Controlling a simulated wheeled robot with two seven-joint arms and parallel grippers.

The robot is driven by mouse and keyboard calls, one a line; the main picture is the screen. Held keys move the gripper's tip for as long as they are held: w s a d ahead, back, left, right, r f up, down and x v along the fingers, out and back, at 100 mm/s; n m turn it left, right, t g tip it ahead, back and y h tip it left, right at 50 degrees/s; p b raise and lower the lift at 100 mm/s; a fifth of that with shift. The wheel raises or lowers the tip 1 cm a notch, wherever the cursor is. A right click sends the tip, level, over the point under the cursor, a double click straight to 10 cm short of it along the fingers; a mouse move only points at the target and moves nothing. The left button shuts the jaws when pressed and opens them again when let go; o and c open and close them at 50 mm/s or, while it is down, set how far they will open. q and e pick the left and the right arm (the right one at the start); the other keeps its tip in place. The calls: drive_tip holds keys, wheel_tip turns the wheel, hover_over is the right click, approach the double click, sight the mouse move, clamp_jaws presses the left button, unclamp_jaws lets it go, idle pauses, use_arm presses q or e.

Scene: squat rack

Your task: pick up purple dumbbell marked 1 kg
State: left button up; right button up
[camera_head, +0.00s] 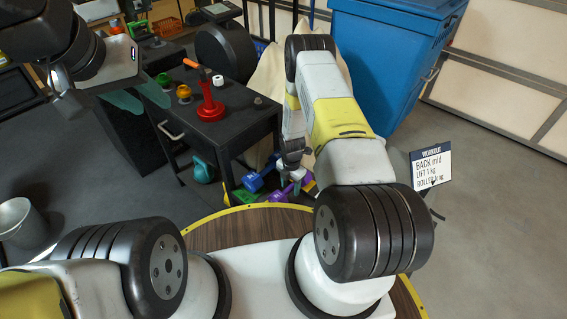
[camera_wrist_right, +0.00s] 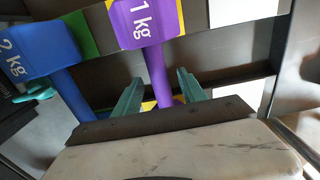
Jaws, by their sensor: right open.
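The purple dumbbell marked 1 kg (camera_wrist_right: 146,22) shows in the right wrist view, with its labelled head at the top and its handle running down toward my right gripper (camera_wrist_right: 160,76). The gripper's two green fingers are apart, one on either side of the handle in the picture; I cannot tell whether they touch it. In the head view, the purple dumbbell (camera_head: 281,194) lies low beside the black table, partly hidden by my right arm. My right gripper (camera_head: 292,163) is just above it, mostly hidden. My left gripper (camera_head: 138,98) is raised at the upper left, fingers apart and empty.
A blue dumbbell marked 2 kg (camera_wrist_right: 34,50) lies left of the purple one. A teal kettlebell (camera_head: 202,171) is near the table. The black table (camera_head: 235,118) holds a red stand (camera_head: 210,110). A blue bin (camera_head: 385,60) and a workout sign (camera_head: 431,167) stand right.

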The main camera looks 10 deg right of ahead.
drive_tip(key=shift+f, duration=0.15)
drive_tip(key=shift+c, duration=0.2)
clamp_jaws()
drive_tip(key=shift+w, duration=0.1)
idle(1.1)
